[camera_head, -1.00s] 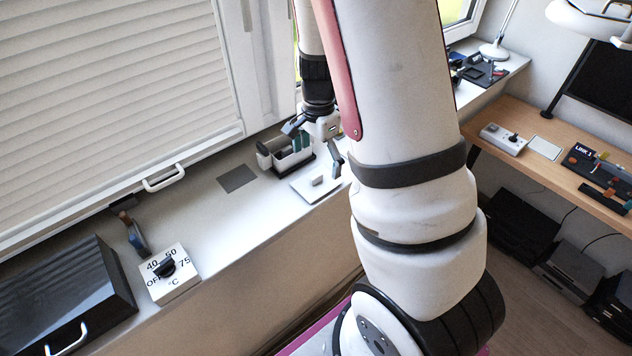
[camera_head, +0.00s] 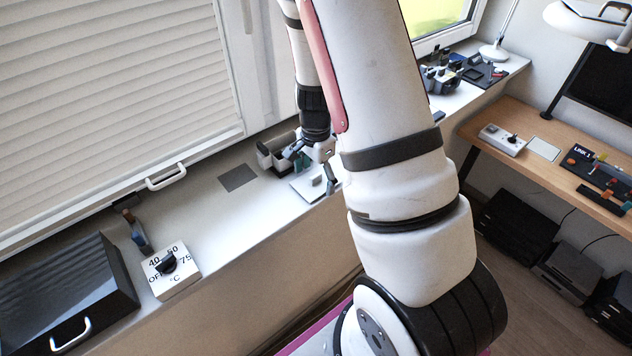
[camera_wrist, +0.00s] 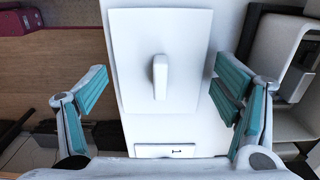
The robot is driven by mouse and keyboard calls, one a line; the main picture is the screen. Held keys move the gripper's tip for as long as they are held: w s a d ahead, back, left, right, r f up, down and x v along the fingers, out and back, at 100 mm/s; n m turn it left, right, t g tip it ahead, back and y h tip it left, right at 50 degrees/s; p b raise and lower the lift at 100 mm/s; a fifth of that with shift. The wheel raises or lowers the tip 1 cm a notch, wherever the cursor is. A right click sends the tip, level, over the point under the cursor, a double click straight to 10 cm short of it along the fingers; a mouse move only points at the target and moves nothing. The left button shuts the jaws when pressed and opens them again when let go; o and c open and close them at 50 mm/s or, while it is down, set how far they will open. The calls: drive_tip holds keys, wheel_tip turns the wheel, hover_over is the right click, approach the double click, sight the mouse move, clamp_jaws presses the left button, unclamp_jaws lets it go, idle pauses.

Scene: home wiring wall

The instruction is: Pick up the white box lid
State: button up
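The white box lid (camera_head: 302,188) lies flat on the white sill, close to its front edge. In the wrist view it is a pale rectangular plate (camera_wrist: 132,38) with a small upright grip (camera_wrist: 160,76) at its middle. My gripper (camera_head: 312,170) is just above the lid. The fingers look apart from the grip. In the head view, my gripper hides part of the lid.
A compartmented holder (camera_head: 268,160) stands directly behind the lid, near the fingers. A grey square (camera_head: 238,178) lies to its left. A temperature dial box (camera_head: 172,272) and a dark case (camera_head: 70,300) are farther left. The sill between is mostly clear.

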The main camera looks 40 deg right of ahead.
drive_tip(key=c, duration=0.9)
drive_tip(key=shift+s, duration=0.1)
drive_tip(key=shift+c, duration=0.9)
drive_tip(key=shift+a+f, duration=0.1)
